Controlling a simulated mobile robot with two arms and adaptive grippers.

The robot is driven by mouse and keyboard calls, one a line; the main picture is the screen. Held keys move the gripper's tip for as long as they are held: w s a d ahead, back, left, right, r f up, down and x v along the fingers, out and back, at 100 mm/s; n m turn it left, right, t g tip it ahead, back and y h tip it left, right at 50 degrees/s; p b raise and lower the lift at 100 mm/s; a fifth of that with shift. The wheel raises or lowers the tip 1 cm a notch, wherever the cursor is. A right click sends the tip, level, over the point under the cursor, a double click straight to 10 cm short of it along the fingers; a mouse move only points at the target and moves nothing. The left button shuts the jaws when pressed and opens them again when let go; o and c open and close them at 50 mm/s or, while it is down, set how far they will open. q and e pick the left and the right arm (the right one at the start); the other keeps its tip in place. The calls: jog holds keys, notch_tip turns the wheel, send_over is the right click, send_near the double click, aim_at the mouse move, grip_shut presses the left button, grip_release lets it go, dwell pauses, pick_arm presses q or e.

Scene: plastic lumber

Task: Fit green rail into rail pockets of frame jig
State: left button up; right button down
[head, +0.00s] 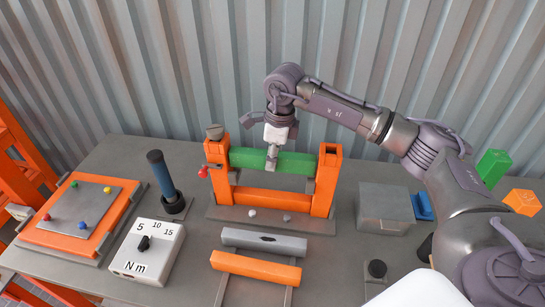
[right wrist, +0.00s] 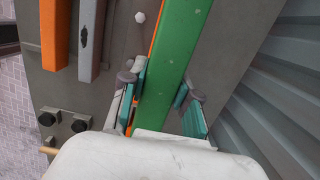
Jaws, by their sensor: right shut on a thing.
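The green rail (head: 298,163) lies level between the two orange posts of the frame jig (head: 322,190), near their tops. Its ends meet the left post (head: 217,155) and the right post; I cannot tell how deep they sit in the pockets. My right gripper (head: 271,163) comes down from above and is shut on the rail near its middle. In the right wrist view the green rail (right wrist: 172,70) runs between the teal-padded fingers of the gripper (right wrist: 160,98). My left gripper is not in view.
A lower orange bar (head: 272,196) joins the posts. In front lie a grey bar (head: 264,241) and an orange bar (head: 256,267). A torque dial box (head: 148,251), blue-handled tool (head: 161,175) and orange tray (head: 55,236) stand left; a grey box (head: 385,206) stands right.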

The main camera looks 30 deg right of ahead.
dwell(0.5)
jog(key=shift+f+b, duration=1.85)
jog(key=shift+f, duration=0.25)
jog(key=c, duration=0.8)
grip_release()
jog(key=shift+o, duration=0.2)
jog(key=shift+r, duration=0.1)
jog(key=r, duration=0.8)
jog(key=s+d+r, duration=0.1)
jog(key=r, duration=0.2)
jog(key=shift+r, duration=0.4)
